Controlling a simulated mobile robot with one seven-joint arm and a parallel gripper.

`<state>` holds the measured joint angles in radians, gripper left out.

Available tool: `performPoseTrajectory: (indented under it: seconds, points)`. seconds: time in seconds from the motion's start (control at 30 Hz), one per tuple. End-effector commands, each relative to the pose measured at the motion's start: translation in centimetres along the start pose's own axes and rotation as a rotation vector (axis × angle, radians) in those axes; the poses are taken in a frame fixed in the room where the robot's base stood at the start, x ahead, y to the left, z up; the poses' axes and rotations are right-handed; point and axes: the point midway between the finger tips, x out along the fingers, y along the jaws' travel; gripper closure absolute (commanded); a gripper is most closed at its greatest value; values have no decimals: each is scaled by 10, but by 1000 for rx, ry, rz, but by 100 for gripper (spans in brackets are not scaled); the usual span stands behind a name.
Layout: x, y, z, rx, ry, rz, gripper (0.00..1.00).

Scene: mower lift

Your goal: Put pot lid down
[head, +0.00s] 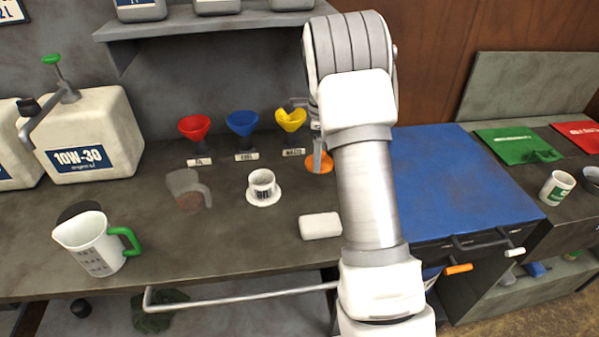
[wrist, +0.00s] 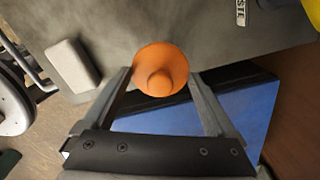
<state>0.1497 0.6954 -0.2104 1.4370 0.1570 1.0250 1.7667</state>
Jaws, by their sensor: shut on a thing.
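The pot lid (head: 319,163) is a round orange disc with a knob. It appears at the back of the grey workbench (head: 230,235), just below the yellow funnel. In the wrist view the lid (wrist: 160,58) sits between the fingertips with its knob toward me. My gripper (wrist: 161,76) is shut on the lid. In the head view my arm hides most of the gripper, and only a grey part shows above the lid. I cannot tell whether the lid touches the bench.
A white block (head: 320,226) and a white cup (head: 262,184) stand left of my arm. Red (head: 194,126), blue (head: 242,122) and yellow (head: 290,118) funnels line the back. A measuring jug (head: 95,243) stands front left. A blue-topped cabinet (head: 450,180) is at right. The bench's front middle is clear.

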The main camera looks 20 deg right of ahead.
Motion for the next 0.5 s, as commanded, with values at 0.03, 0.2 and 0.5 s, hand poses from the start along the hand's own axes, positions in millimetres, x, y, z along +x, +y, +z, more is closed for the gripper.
performPoseTrajectory:
  seconds: [0.03, 0.2, 0.5]
  points:
    - [8, -1, 13, -5, 1, 2, 62]
    - [27, -6, 44, -2, 0, 1, 62]
    - [45, -8, 58, 1, 0, 1, 62]
